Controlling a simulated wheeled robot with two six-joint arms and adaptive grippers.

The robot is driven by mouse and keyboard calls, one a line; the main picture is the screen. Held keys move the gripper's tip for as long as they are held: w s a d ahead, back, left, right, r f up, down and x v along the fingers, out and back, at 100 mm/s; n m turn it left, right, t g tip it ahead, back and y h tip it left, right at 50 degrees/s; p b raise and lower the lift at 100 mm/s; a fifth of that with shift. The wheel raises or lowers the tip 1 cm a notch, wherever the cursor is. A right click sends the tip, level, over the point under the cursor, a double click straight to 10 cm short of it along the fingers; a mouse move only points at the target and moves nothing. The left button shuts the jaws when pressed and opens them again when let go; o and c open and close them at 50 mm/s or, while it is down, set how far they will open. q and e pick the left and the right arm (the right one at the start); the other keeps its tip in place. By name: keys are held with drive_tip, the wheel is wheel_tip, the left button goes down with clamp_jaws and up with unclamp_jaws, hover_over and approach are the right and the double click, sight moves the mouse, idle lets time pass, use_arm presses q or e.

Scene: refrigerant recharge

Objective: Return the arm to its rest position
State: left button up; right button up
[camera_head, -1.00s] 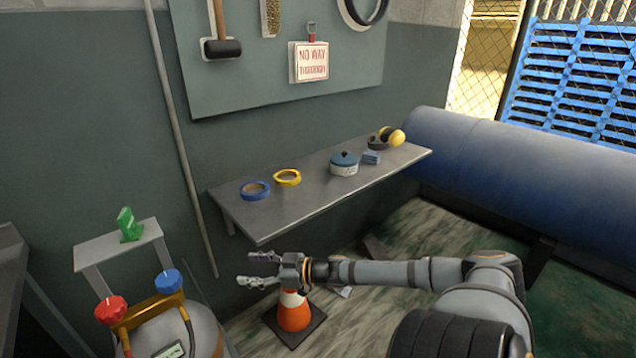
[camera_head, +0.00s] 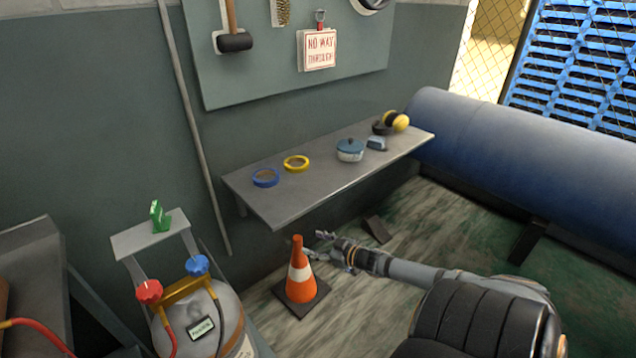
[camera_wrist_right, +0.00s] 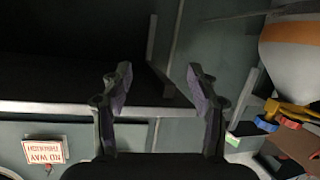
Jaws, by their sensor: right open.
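My right arm comes in from the lower right in the head view, and its gripper (camera_head: 328,243) hangs in the air just right of the orange and white cone (camera_head: 301,270), lower than the wall shelf. In the right wrist view the two fingers of this gripper (camera_wrist_right: 160,88) are spread apart with nothing between them. My left gripper is in neither current view.
The grey shelf (camera_head: 320,182) holds tape rolls, a blue-lidded pot (camera_head: 350,149) and yellow earmuffs (camera_head: 396,121). A gas cylinder (camera_head: 225,310) with red and blue valve knobs stands at lower left. A large blue pipe (camera_head: 520,150) lies right.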

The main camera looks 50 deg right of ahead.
idle(0.4)
drive_tip(key=s+f+m+g+h, duration=0.1)
drive_tip(key=s+f+g, duration=0.1)
drive_tip(key=s+f, duration=0.55)
drive_tip(key=s+f+m+g+h, duration=0.1)
drive_tip(key=s+f+g+h, duration=0.2)
drive_tip(key=f, duration=0.8)
drive_tip(key=s+f+m+g, duration=0.1)
drive_tip(key=s+f+g, duration=0.1)
drive_tip(key=s+f, duration=0.6)
drive_tip(key=s+a+f+g+y, duration=0.1)
drive_tip(key=s+a+f+g, duration=0.2)
drive_tip(key=s+a+f, duration=0.55)
drive_tip(key=s+a+f+g+y, duration=0.1)
drive_tip(key=s+a+f+g, duration=0.3)
drive_tip(key=s+a, duration=0.65)
use_arm(q)
wheel_tip(320, 180, up, 15)
drive_tip(key=p, duration=1.5)
use_arm(e)
wheel_tip(320, 180, up, 13)
drive_tip(key=s, duration=0.1)
drive_tip(key=shift+s+d+t, duration=0.2)
drive_tip(key=shift+s+t, duration=0.15)
drive_tip(key=shift+t, duration=0.05)
use_arm(q)
drive_tip(key=shift+f, duration=0.1)
